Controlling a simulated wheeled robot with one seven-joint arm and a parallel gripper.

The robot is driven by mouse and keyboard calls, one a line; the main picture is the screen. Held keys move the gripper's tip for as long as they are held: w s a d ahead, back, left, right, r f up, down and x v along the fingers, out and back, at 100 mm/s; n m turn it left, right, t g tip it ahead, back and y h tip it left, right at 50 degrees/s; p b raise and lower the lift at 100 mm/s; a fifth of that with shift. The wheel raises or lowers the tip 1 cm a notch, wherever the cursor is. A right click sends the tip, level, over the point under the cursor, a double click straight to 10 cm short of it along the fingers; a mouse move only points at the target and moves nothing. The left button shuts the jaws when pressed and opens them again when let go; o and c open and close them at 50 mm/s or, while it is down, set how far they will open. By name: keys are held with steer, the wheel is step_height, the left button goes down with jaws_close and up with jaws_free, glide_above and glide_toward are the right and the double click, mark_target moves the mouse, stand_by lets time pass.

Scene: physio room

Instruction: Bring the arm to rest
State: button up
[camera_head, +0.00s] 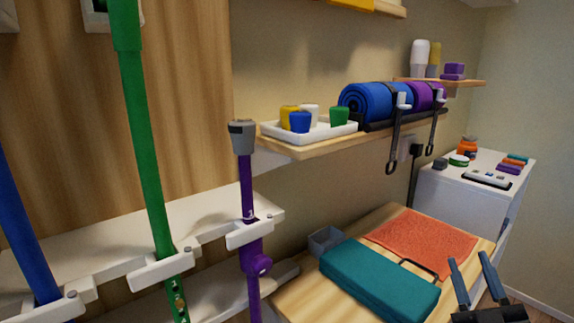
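My gripper (472,272) shows at the lower right of the head view. Its two dark fingers point up and stand apart, with nothing seen between them. It appears in front of the right edge of a wooden table (290,294). The rest of my arm is out of the frame below.
A teal case (375,282), an orange towel (420,242) and a grey box (324,240) lie on the table. A white cabinet (452,196) stands behind at right. A wooden shelf (300,149) holds a tray and rolled mats. Coloured poles, including a green one (146,150), stand at left.

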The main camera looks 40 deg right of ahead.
steer(key=s+a+f+g+y, duration=0.1)
steer(key=s+a+y, duration=0.3)
steer(key=a, duration=0.4)
steer(key=s+a+f+g+y, duration=0.2)
steer(key=s+a+f+y, duration=0.2)
steer(key=a, duration=0.4)
steer(key=s+a+f+g+y, duration=0.1)
steer(key=s+a+f+y, duration=0.2)
steer(key=s+a+y, duration=0.3)
steer(key=s+a, duration=0.2)
steer(key=a, duration=0.1)
steer(key=shift+f+n+g, duration=0.25)
steer(key=shift+n+g, duration=0.05)
steer(key=shift+g, duration=0.1)
